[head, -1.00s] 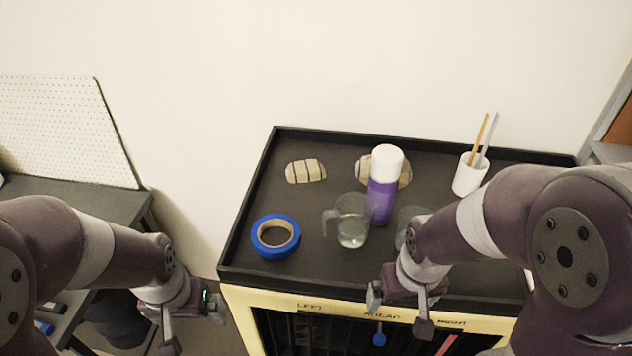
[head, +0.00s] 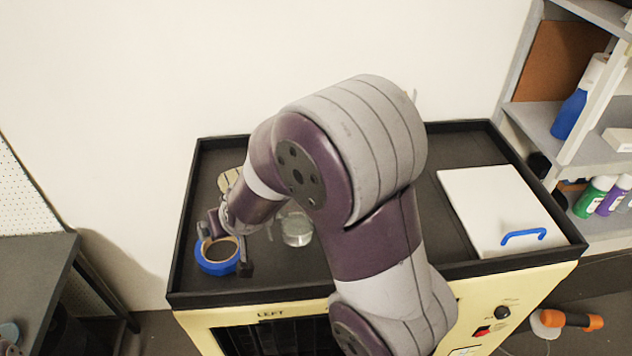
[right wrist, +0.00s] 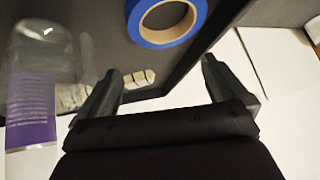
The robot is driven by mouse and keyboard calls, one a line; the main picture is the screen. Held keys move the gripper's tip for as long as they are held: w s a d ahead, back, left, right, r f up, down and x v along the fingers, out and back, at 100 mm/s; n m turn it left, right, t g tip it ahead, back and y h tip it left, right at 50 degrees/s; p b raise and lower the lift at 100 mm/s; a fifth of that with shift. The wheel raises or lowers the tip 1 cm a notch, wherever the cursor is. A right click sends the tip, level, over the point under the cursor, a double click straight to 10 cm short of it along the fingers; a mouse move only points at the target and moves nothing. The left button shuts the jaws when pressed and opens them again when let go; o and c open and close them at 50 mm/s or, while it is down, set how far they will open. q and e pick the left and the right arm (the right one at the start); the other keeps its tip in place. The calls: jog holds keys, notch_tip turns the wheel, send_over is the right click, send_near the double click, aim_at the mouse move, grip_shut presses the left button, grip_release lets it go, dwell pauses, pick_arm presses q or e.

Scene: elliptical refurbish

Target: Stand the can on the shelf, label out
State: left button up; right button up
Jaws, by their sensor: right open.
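A purple can shows at the left of the right wrist view (right wrist: 30,115), seen through or beside a clear glass mug (right wrist: 45,45); its label print is visible there. In the head view my right arm hides the can. My right gripper (head: 225,248) is open and empty, close to the blue tape roll at the left of the black-topped cart; its fingers also show in the right wrist view (right wrist: 160,70). A grey shelf unit (head: 590,150) stands at the right of the head view. My left gripper is out of view.
The blue tape roll (head: 217,262) lies on the cart top (head: 460,150). The glass mug (head: 296,230) stands right of it. A striped stone (head: 230,180) lies behind. Bottles (head: 592,195) stand on the shelves.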

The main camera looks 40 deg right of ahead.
jog(key=w+d+r+m+t+h+b, duration=0.1)
jog(key=w+d+r+m+h, duration=0.1)
jog(key=w+m+h, duration=0.15)
jog(key=w+d+r+m+t+h, duration=0.2)
jog(key=w+d+h, duration=0.1)
jog(key=w, duration=0.2)
jog(key=w+d+r+m+t+h+b, duration=0.1)
jog(key=w+d+r+m+h, duration=0.1)
jog(key=w+h, duration=0.15)
jog(key=s+d+m+g+h, duration=0.2)
jog(key=s+m+g, duration=0.1)
jog(key=g, duration=0.1)
jog(key=s+d+m+g+h, duration=0.2)
jog(key=s+m+g+h, duration=0.1)
jog(key=s+g, duration=0.1)
jog(key=s+d+m+g+h, duration=0.1)
jog(key=s+m+g+h, duration=0.2)
jog(key=g, duration=0.1)
jog(key=shift+s+d+f+g, duration=0.15)
jog(key=shift+d+f+g, duration=0.15)
jog(key=shift+d+f, duration=0.1)
jog(key=d+p, duration=0.3)
jog(key=d, duration=0.7)
jog(key=shift+s+f, duration=0.2)
jog(key=shift+f, duration=0.1)
jog(key=shift+a, duration=0.15)
jog(key=c, duration=1.2)
jog(key=shift+r, duration=0.1)
grip_shut()
